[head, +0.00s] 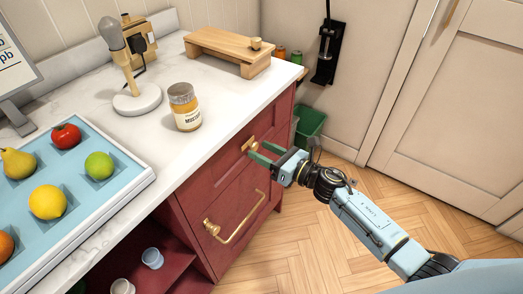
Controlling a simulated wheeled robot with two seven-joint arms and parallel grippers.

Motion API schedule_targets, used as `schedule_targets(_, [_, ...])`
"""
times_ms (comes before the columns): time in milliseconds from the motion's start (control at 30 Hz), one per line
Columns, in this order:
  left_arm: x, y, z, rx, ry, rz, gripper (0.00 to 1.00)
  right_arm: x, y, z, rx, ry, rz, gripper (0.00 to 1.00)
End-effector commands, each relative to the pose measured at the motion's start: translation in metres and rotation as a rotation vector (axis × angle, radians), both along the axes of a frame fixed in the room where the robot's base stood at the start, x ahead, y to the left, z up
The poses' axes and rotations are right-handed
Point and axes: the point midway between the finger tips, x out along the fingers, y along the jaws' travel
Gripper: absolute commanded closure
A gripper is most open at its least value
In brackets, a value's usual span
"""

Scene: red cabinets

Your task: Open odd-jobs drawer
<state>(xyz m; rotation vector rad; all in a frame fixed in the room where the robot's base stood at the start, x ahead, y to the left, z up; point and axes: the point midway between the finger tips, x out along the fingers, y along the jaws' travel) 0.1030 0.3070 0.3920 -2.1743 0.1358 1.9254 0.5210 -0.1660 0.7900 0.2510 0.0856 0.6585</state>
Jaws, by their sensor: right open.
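The red cabinet has two drawer fronts. The upper drawer (222,165) has a small brass handle (249,143) and looks closed. The lower drawer (222,250) has a long slanting brass bar handle (236,217) and also looks closed. No label tells which is the odd-jobs drawer. My right gripper (260,153) is open, with its green fingers at the upper drawer front beside the small brass handle. I cannot tell whether the fingers touch the handle or surround it. My left gripper is not in view.
The white countertop (225,100) holds a jar (185,107), a lamp-like stand (137,97), a wooden stool-like board (220,42) and a blue fruit tray (112,195). A green bin (310,122) stands beyond the cabinet. The wooden floor (300,240) before the drawers is clear.

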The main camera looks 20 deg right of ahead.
Motion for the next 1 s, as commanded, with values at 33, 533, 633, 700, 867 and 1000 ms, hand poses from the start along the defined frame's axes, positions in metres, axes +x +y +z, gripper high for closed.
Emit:
schedule_targets(33, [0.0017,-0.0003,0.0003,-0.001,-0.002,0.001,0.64,0.0037,0.0030,-0.0001,0.001,0.001,0.000,0.50])
schedule_targets(533, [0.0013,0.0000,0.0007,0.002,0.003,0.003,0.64,0.0081,0.0068,-0.0002,0.000,0.001,0.000,0.64])
schedule_targets(633, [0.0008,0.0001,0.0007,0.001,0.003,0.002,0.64,0.0081,0.0067,-0.0002,0.000,0.001,0.000,0.78])
schedule_targets(700, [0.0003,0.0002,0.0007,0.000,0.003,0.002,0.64,0.0081,0.0067,-0.0001,0.000,0.001,0.000,0.87])
schedule_targets(867, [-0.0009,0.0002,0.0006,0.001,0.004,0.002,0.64,0.0081,0.0067,-0.0001,0.000,0.001,0.000,1.00])
schedule_targets(1000, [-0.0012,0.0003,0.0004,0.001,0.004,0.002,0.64,0.0079,0.0065,-0.0001,0.000,0.001,0.001,1.00])
